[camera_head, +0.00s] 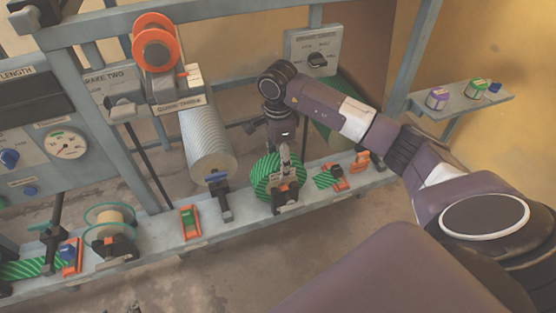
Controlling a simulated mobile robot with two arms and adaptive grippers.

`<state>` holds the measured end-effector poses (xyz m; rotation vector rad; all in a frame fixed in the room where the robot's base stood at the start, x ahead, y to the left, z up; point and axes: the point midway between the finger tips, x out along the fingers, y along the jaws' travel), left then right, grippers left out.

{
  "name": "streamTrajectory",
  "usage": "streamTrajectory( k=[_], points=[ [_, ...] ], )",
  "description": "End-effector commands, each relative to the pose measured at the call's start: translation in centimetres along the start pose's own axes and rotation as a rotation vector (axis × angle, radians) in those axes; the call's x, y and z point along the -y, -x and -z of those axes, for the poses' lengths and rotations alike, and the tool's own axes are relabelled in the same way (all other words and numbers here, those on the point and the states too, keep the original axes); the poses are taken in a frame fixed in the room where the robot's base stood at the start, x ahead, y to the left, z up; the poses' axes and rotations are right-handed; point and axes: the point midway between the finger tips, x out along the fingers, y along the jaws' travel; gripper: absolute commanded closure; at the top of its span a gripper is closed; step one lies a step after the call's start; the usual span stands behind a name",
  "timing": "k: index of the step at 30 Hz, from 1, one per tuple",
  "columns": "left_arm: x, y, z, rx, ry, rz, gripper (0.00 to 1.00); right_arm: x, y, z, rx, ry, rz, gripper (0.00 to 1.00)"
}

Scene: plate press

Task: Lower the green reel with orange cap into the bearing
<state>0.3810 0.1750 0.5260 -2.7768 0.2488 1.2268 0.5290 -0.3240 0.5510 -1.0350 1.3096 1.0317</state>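The green striped reel (263,177) is at the front rail, right of centre. Its orange cap shows only in small part behind my fingers and the dark bracket. My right gripper (285,168) points down at the reel's near end, with its narrow fingers close together on the hub. It looks shut on the reel. The dark bearing (287,207) stands on the rail just under the reel's near end. I cannot tell whether the reel touches it or hangs slightly above it. My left gripper is not in view.
A grey ribbed roll (208,145) lies to the left, with orange-marked latches (190,222) along the rail (160,245). A smaller reel (112,217) stands further left. A dark green roll (338,120) is behind my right arm.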

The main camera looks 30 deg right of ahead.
Motion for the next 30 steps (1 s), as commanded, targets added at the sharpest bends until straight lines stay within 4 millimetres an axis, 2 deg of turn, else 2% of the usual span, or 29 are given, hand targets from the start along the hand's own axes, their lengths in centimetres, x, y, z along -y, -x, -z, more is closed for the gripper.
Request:
streamTrajectory(
  k=[7,11,24,30],
  points=[
    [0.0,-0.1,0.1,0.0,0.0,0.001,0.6,-0.2,-0.2,0.0,-0.002,0.0,-0.005,0.37],
    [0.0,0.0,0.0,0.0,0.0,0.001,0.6,0.0,1.0,0.0,-0.002,0.0,-0.001,0.37],
    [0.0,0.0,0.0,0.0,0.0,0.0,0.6,0.1,9.8,0.0,-0.001,0.001,0.002,0.37],
    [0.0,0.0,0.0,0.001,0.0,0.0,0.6,0.0,11.7,0.0,-0.001,0.0,-0.001,0.37]
  ],
)
